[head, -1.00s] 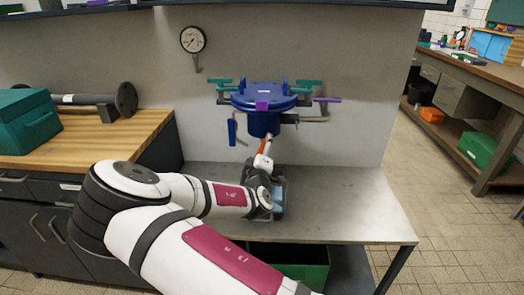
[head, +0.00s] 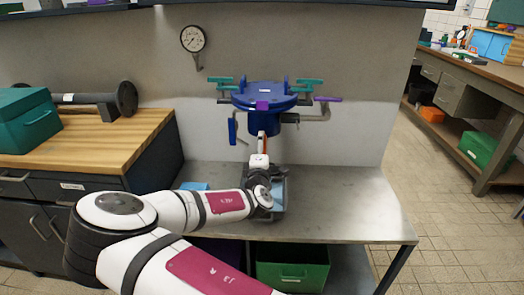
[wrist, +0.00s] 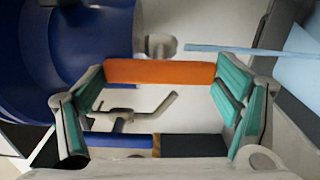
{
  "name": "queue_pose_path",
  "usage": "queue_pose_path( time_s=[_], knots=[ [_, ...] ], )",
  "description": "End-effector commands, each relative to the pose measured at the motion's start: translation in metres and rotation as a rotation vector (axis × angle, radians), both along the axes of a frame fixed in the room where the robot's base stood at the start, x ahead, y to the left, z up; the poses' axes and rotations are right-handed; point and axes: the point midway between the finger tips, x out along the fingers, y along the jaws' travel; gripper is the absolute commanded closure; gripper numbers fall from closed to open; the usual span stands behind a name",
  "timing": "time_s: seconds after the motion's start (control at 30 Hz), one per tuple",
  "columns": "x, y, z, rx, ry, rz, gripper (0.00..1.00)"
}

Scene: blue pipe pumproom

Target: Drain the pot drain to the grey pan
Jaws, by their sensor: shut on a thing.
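The blue pot (head: 265,98) is fixed at the wall above the grey bench, with teal and purple handles around its lid. An orange drain handle (head: 265,145) hangs under it. My gripper (head: 261,160) reaches up from the bench to this handle. In the wrist view, the orange handle (wrist: 160,72) spans between the teal finger pads of my gripper (wrist: 160,88), which is shut on it. The pot's blue wall (wrist: 55,50) fills the left side there. A grey pan (head: 280,212) stands on the bench below the pot, partly hidden by my arm.
A light blue flat thing (head: 193,186) lies on the bench left of the pan. A wooden counter with a teal box (head: 28,120) stands at left. A green bin (head: 292,270) sits under the bench. The bench's right part is clear.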

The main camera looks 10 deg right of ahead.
Motion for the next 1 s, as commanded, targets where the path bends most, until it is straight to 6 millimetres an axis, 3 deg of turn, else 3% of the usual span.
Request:
queue_pose_path(
  time_s=[0.27,0.3,0.37,0.77,1.0],
  knots=[
    [-0.001,-0.001,-0.001,-0.006,0.004,-0.001,0.44],
    [-0.001,-0.001,-0.001,-0.006,0.004,-0.001,0.10],
    [-0.001,-0.001,-0.001,-0.005,0.004,-0.001,0.00],
    [-0.003,0.000,0.000,-0.001,0.002,-0.001,0.00],
    [-0.034,0.012,-0.001,-0.002,0.005,0.001,0.00]
  ],
)
